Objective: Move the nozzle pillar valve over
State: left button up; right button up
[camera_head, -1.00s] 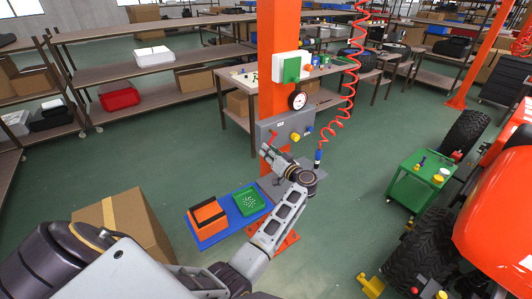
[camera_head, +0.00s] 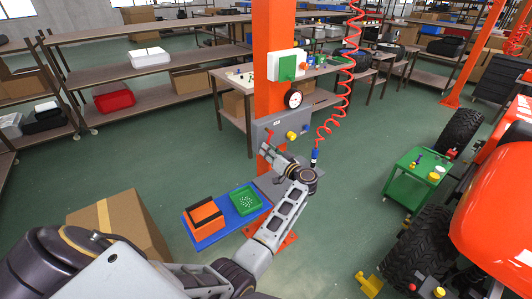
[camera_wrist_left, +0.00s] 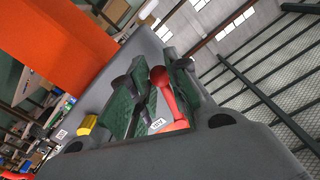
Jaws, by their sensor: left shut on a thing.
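The nozzle pillar valve is a red lever (camera_head: 268,134) on the grey panel (camera_head: 281,124) of the orange pillar (camera_head: 273,60). My left gripper (camera_head: 267,151) is at the panel's lower left, right at the lever. In the left wrist view, the red lever (camera_wrist_left: 163,88) with its round knob stands between the two dark green finger pads of my left gripper (camera_wrist_left: 160,86), which is shut on it. The fingers hide part of the lever in the head view. My right gripper is not in view.
A yellow knob (camera_head: 291,135) and a round gauge (camera_head: 293,98) are on the pillar. A red coiled hose (camera_head: 346,90) hangs to its right. A blue tray (camera_head: 215,232) with an orange box and a green bin sits low at the pillar. A green cart (camera_head: 417,178) stands right.

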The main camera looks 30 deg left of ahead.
pick_arm(q)
jog(key=shift+w+d+f, duration=0.15)
jog(key=shift+w+d, duration=0.05)
jog(key=shift+w, duration=0.05)
dwell(0.3)
jog(key=shift+o, duration=0.2)
jog(key=shift+w+d+f+b, duration=0.1)
jog(key=shift+w+d+b, duration=0.05)
jog(key=shift+w+b, duration=0.25)
jog(key=shift+o, duration=0.5)
jog(key=shift+w+d, duration=0.2)
jog(key=shift+w, duration=0.3)
jog(key=o, duration=0.9)
jog(key=shift+c, duration=0.2)
